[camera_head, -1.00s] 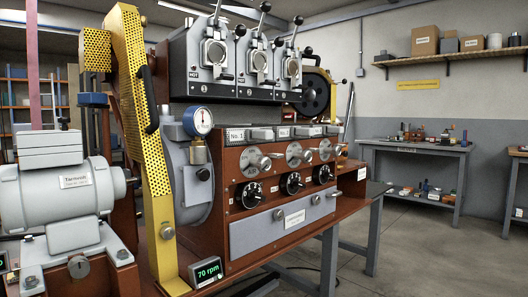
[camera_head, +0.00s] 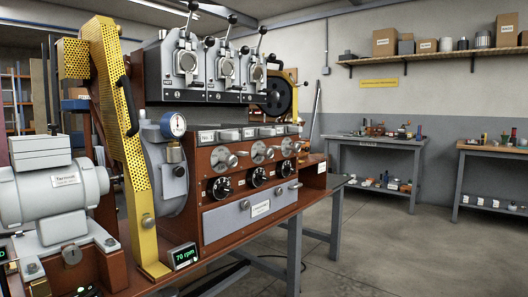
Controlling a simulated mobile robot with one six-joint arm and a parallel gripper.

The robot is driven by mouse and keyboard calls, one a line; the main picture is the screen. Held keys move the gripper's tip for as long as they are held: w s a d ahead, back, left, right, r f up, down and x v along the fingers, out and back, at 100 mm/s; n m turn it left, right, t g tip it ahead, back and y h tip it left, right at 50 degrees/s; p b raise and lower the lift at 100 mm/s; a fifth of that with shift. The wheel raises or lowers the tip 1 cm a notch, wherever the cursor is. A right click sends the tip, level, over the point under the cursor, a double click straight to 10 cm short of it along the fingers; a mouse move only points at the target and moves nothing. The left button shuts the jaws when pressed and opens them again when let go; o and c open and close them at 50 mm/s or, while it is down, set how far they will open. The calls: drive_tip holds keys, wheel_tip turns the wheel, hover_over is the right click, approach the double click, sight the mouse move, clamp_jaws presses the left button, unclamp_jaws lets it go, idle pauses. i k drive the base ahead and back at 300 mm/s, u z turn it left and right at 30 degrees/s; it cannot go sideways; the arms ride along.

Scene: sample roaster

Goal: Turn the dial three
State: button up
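The sample roaster's red-brown front panel (camera_head: 213,217) carries a row of three black dials with white marks. The left dial (camera_head: 219,188) is nearest me, the middle dial (camera_head: 258,177) is beyond it, and the right dial (camera_head: 288,169) is farthest away. Above each dial is a round metal plate with a silver knob; the right plate (camera_head: 287,147) is above the right dial. White number labels stand above them, too small to read surely. The dials' exact pointer settings are too small to read. My gripper is not in view.
A yellow perforated guard (camera_head: 122,115) and a grey motor (camera_head: 50,200) stand at the left. A grey drawer front (camera_head: 238,215) with a handle lies below the dials. Workbenches (camera_head: 382,140) stand along the far wall. The floor (camera_head: 385,255) at the right is clear.

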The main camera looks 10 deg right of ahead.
sight(295, 147)
drive_tip(key=z, duration=0.15)
drive_tip(key=k, duration=0.8)
drive_tip(key=z, duration=1)
drive_tip(key=i, duration=1.85)
drive_tip(key=u, duration=0.55)
drive_tip(key=k, duration=0.8)
drive_tip(key=u, duration=0.25)
drive_tip(key=i, duration=0.8)
drive_tip(key=z, duration=0.1)
